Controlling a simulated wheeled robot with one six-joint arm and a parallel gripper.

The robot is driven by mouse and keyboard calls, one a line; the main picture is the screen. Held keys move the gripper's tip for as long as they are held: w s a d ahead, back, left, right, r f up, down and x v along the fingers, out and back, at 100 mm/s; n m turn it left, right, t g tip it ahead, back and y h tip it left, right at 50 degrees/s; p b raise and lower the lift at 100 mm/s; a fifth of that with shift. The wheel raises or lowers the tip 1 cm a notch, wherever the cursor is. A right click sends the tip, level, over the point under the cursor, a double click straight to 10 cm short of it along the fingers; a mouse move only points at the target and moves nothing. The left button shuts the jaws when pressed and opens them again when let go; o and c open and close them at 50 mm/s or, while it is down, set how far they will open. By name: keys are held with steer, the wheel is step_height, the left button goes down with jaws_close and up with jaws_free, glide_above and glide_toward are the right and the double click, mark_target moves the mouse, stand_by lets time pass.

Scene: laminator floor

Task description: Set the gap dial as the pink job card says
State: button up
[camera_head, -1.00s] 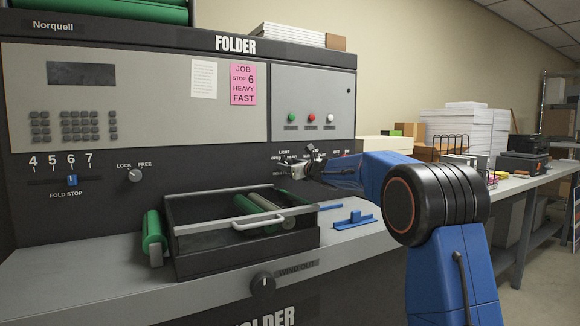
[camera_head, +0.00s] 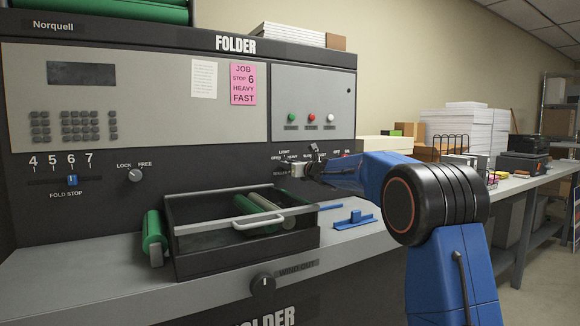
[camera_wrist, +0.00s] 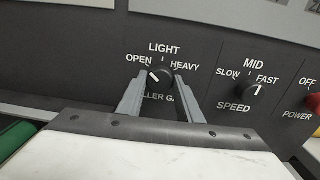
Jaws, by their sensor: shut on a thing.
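The pink job card (camera_head: 243,84) on the folder's front reads JOB, STOP 6, HEAVY, FAST. The roller gap dial (camera_wrist: 160,75) is a dark knob with OPEN, LIGHT and HEAVY around it in the wrist view. Its white mark points up and left, toward OPEN. My gripper (camera_wrist: 160,83) is shut on this dial, one finger on each side. The fingers hide part of its lower label. In the head view my gripper (camera_head: 299,170) is at the small panel right of the tray, and the dial is too small to read there.
The speed dial (camera_wrist: 253,90) sits close to the right, its mark toward FAST; the power switch (camera_wrist: 313,102) is farther right. The fold stop slider (camera_head: 72,180) is under 6. A tray with a handle (camera_head: 258,222) and a blue tool (camera_head: 355,219) are below.

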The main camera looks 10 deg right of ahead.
steer(key=shift+f+m+t+h, duration=0.1)
steer(key=shift+m+t+h, duration=0.25)
steer(key=shift+m, duration=10.95)
steer(key=o, duration=1)
steer(key=shift+o, duration=0.2)
steer(key=shift+s, duration=0.1)
steer(key=v, duration=1.7)
steer(key=shift+s, duration=0.2)
